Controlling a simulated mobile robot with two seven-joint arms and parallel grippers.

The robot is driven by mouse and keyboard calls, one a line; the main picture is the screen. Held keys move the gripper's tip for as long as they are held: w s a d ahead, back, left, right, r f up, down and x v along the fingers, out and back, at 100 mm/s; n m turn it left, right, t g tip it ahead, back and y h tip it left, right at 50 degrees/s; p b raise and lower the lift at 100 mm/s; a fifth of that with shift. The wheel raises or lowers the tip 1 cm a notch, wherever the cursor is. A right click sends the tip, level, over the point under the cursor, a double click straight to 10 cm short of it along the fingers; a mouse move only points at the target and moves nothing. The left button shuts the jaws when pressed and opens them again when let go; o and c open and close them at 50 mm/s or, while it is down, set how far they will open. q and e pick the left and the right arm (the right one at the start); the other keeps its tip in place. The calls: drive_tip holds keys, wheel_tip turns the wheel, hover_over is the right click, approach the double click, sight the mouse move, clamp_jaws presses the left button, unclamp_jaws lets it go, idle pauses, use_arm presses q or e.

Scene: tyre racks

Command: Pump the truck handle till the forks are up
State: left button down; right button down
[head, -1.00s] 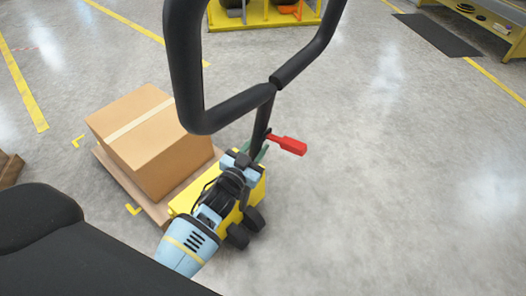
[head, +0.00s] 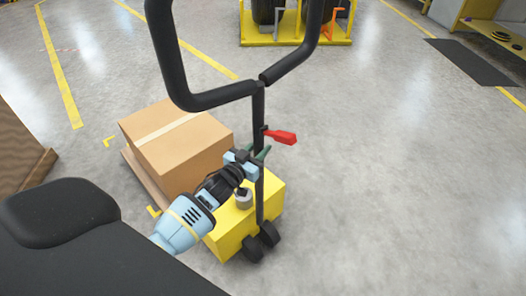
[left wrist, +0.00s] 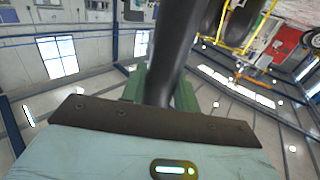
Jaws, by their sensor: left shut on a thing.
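The truck handle (head: 259,110) is a black pole with a wide loop at its top, close to the head camera. It rises from the yellow truck body (head: 235,225), which has black wheels at its foot. A red lever (head: 281,137) sticks out to the right of the pole. My left gripper (head: 262,154) is shut on the pole just below the red lever. In the left wrist view the black pole (left wrist: 175,50) runs between the green fingers. The forks are hidden under the pallet and box. My right gripper is not in view.
A cardboard box (head: 180,150) sits on a wooden pallet (head: 145,178) behind the truck. Another brown stack (head: 18,150) stands at the left edge. A yellow rack (head: 290,32) is at the back. The floor to the right is clear.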

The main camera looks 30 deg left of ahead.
sight(255, 151)
use_arm(q)
drive_tip(key=shift+f, duration=0.1)
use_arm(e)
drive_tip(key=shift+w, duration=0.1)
use_arm(q)
drive_tip(key=c, duration=1)
unclamp_jaws()
drive_tip(key=shift+a, duration=0.1)
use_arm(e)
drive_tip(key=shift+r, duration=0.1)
use_arm(q)
drive_tip(key=shift+o, duration=0.2)
drive_tip(key=shift+s+a+r+p, duration=0.15)
drive_tip(key=shift+s+p, duration=0.45)
drive_tip(key=shift+s, duration=0.7)
drive_tip(key=shift+s+a+r+p, duration=0.1)
drive_tip(key=shift+s+p, duration=0.5)
drive_tip(key=shift+s, duration=0.65)
drive_tip(key=s+p, duration=0.1)
drive_tip(key=s, duration=0.1)
drive_tip(key=shift+s+a+f, duration=0.1)
drive_tip(key=shift+s+f, duration=0.05)
drive_tip(key=shift+s, duration=0.25)
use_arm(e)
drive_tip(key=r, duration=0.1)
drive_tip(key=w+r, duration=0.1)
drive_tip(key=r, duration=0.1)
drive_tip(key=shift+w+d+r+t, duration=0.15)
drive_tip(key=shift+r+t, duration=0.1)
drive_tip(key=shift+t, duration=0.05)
